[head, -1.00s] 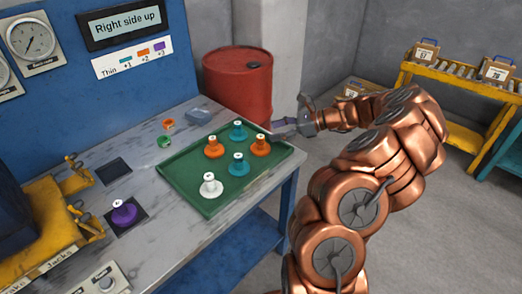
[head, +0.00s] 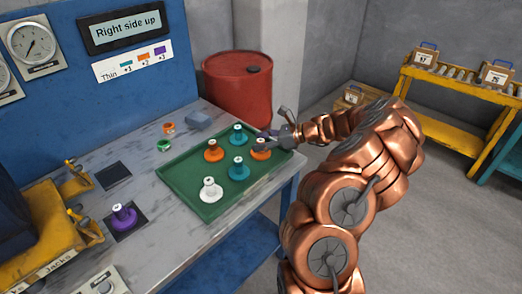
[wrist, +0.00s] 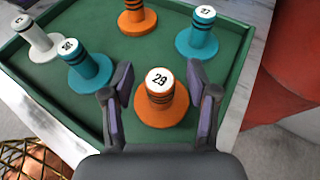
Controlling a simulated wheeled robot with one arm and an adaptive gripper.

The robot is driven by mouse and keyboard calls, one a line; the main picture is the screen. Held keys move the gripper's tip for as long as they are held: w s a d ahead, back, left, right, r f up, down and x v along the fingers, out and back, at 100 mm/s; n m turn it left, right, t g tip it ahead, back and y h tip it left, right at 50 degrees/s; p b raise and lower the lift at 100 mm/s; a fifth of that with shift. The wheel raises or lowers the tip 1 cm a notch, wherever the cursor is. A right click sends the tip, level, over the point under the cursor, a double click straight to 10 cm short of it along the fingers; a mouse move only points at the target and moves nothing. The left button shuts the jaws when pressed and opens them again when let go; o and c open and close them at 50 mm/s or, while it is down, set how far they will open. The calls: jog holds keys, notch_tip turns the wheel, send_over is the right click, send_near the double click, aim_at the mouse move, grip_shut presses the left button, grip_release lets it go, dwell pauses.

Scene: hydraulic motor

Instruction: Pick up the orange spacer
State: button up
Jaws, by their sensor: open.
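An orange spacer (head: 260,153) with a flanged base and dark rings stands upright near the right edge of the green tray (head: 207,205). In the wrist view this orange spacer (wrist: 160,108), with a numbered white top, stands between the fingers of my gripper (wrist: 161,92). The fingers are open, one on each side, with gaps to its stem. In the head view my gripper (head: 270,138) is just above and beside it. A second orange spacer (head: 213,152) stands on the tray's far left; it also shows at the top of the wrist view (wrist: 137,22).
Two teal pieces (head: 238,138) (head: 239,171) and a white piece (head: 210,191) stand close by on the tray. A purple piece (head: 123,219) sits on a dark pad. A red barrel (head: 237,85) stands beyond the table.

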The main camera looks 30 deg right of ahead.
aim_at(261, 142)
jog(key=shift+c, duration=0.3)
grip_shut()
dwell(0.4)
jog(key=shift+r, duration=0.55)
jog(key=shift+s+a+r, duration=0.15)
jog(key=shift+s+r, duration=0.1)
jog(key=shift+r, duration=0.4)
jog(key=shift+s+a+r, duration=0.1)
jog(key=shift+s+r, duration=0.1)
jog(key=shift+r, duration=0.45)
jog(key=s+a+r, duration=0.1)
jog(key=s+a, duration=0.7)
jog(key=s, duration=0.4)
jog(key=shift+a+r, duration=0.2)
jog(key=shift+a, duration=0.2)
